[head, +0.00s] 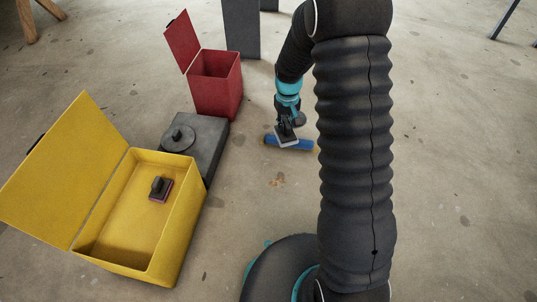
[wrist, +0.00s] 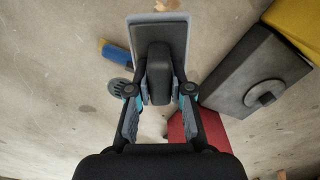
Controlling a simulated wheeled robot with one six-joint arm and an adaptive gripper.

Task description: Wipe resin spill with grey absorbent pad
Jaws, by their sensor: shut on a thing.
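My gripper (head: 286,126) is shut on the dark handle of a grey pad (head: 287,138). In the wrist view the pad (wrist: 137,33) extends beyond my gripper (wrist: 158,92), with its handle (wrist: 159,72) between the fingers. A small orange-brown stain (head: 278,182), seemingly the resin spill, lies on the concrete nearer than the pad. In the wrist view a brownish patch (wrist: 169,4) shows at the top edge.
A yellow open box (head: 172,240) holds a dark-handled, reddish block (head: 160,189). A dark grey case (head: 207,140) with a round knob and a red open box (head: 218,88) stand behind it. Floor around the stain is clear.

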